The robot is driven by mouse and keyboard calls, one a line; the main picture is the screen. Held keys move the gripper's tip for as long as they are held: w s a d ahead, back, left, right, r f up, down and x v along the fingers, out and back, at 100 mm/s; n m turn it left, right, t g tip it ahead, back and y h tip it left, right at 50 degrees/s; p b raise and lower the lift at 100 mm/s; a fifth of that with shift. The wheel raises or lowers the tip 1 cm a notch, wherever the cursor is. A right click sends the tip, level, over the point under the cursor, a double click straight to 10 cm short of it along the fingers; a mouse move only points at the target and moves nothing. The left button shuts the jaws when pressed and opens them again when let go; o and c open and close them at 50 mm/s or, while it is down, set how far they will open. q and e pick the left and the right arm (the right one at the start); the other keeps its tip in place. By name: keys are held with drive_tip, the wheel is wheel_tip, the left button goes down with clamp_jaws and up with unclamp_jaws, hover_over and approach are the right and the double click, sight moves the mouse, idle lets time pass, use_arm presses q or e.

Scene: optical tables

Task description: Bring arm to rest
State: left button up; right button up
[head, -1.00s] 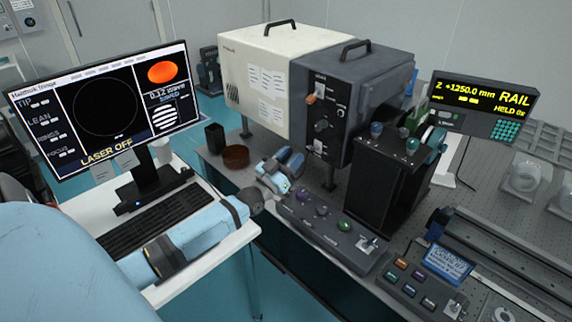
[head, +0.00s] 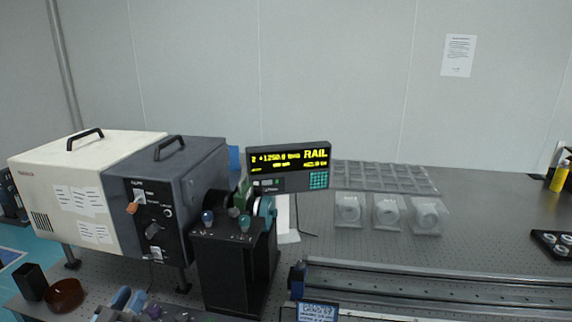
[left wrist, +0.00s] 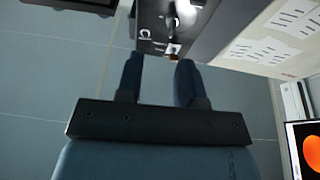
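My left gripper (head: 128,300) shows at the bottom edge of the head view, in front of the black and cream instrument box; its arm is out of the picture. In the left wrist view the two blue fingers of my left gripper (left wrist: 158,65) stand apart with nothing between them. My right gripper is in neither view.
The instrument box (head: 120,195) stands on the perforated optical table (head: 455,205). Beside it are a black block with knobs (head: 232,265), a RAIL display (head: 289,167), a brown bowl (head: 65,294) and a black cup (head: 31,281). A long rail (head: 430,285) lies at right.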

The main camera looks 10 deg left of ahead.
use_arm(q)
drive_tip(key=s+d+f+m+g+p, duration=0.1)
drive_tip(key=s+d+f+g+p, duration=0.2)
drive_tip(key=s+d, duration=0.8)
drive_tip(key=s+d+f+g+h+p, duration=0.1)
drive_tip(key=s+d+f+g+p, duration=0.3)
drive_tip(key=s+d+f+g, duration=0.3)
drive_tip(key=s+d+f, duration=0.3)
drive_tip(key=s+d, duration=0.1)
drive_tip(key=s, duration=0.2)
drive_tip(key=shift+m, duration=0.4)
drive_tip(key=shift+d, duration=0.1)
drive_tip(key=shift+o, duration=0.3)
